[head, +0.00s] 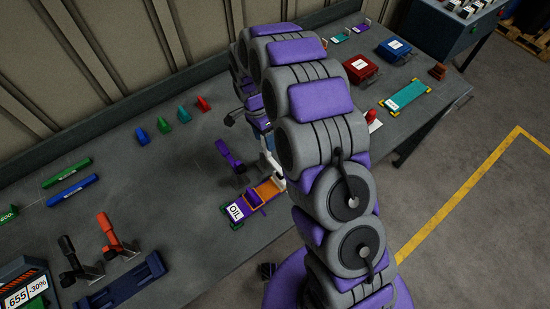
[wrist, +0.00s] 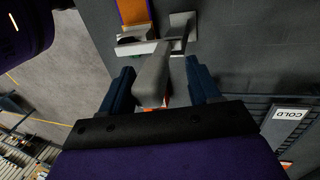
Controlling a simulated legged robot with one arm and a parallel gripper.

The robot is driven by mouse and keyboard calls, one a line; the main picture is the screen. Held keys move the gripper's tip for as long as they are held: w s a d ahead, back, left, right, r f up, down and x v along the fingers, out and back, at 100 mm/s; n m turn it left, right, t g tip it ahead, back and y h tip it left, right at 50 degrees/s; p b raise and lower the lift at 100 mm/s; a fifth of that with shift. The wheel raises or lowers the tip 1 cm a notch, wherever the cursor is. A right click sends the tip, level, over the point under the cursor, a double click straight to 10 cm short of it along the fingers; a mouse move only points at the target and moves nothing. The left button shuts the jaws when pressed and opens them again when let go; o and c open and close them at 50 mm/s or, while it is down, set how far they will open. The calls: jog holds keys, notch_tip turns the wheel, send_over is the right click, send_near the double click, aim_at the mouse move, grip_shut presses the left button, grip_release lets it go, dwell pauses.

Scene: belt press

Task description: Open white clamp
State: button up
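The white clamp (wrist: 178,45) is in the upper middle of the wrist view, its pale base plate beside an orange part. Its grey-white handle (wrist: 153,78) points toward me and lies between the two blue fingers of my gripper (wrist: 160,84). The fingers are apart, with gaps visible on both sides of the handle. In the head view the white clamp (head: 270,164) shows only partly, at the right end of the orange and purple fixture marked OIL (head: 254,199). My arm hides the rest of it and most of my gripper.
A purple-handled clamp (head: 229,154) stands just left of the white one. A black clamp (head: 74,258) and a red clamp (head: 108,231) stand at the lower left. Small coloured blocks (head: 165,125) and pens (head: 72,190) lie leftward. Red and blue cases (head: 394,51) stand at the right.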

jog(key=w+a+f, duration=0.3)
jog(key=w+a, duration=0.1)
jog(key=w, duration=0.2)
jog(key=shift+w+a+f, duration=0.2)
jog(key=shift+w+f, duration=0.05)
jog(key=shift+f, duration=0.15)
dwell(1.3)
jog(key=shift+s, duration=0.1)
jog(key=o, duration=0.3)
jog(key=shift+f, duration=0.1)
jog(key=shift+c, duration=0.7)
jog(key=shift+d, duration=0.1)
jog(key=shift+c, duration=0.3)
